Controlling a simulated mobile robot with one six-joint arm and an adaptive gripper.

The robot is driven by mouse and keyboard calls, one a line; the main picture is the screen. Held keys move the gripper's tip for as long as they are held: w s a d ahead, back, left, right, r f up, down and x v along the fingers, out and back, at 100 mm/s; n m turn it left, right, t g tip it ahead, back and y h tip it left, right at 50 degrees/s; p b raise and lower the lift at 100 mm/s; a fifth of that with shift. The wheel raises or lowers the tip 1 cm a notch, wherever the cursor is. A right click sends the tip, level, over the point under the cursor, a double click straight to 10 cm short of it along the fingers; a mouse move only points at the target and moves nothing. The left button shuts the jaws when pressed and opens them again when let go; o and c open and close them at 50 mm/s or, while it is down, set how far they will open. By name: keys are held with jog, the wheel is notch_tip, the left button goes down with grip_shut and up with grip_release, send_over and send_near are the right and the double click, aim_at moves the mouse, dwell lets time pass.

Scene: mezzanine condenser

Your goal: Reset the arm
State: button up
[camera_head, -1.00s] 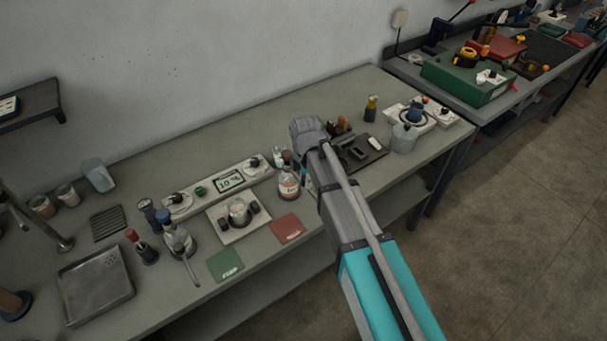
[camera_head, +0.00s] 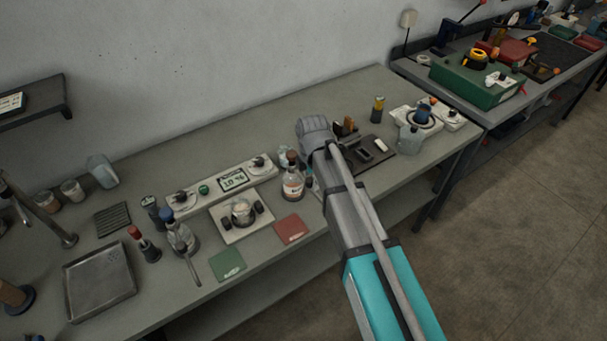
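My arm reaches up from the bottom right of the head view, with a teal lower part and grey upper links. Its grey end is over the grey bench (camera_head: 270,115), just right of a labelled bottle with a dark stopper (camera_head: 292,184). My gripper's fingers cannot be made out; the arm's own links hide them, so I cannot see whether they hold anything.
A white control panel with a display (camera_head: 222,186), a white device (camera_head: 241,215), a red mat (camera_head: 291,229) and a green mat (camera_head: 227,265) lie left of my arm. A dark tray (camera_head: 378,155) and a flask (camera_head: 409,139) stand right. A metal tray (camera_head: 100,284) is at far left.

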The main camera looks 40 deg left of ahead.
jog(key=shift+s, duration=0.2)
dwell(0.3)
jog(key=w+d+m, duration=0.3)
jog(key=d+m, duration=0.2)
jog(key=d, duration=0.4)
jog(key=w+d+m, duration=0.3)
jog(key=d+m, duration=0.2)
jog(key=d, duration=0.5)
jog(key=w+d+m, duration=0.4)
jog(key=d+m, duration=0.1)
jog(key=d, duration=0.4)
jog(key=s+d+m, duration=0.3)
jog(key=d+m, duration=0.4)
jog(key=d, duration=0.5)
jog(key=s+d+f+m+b, duration=0.1)
jog(key=s+d+m, duration=0.2)
jog(key=d+m, duration=0.4)
jog(key=d, duration=0.5)
jog(key=shift+m, duration=0.3)
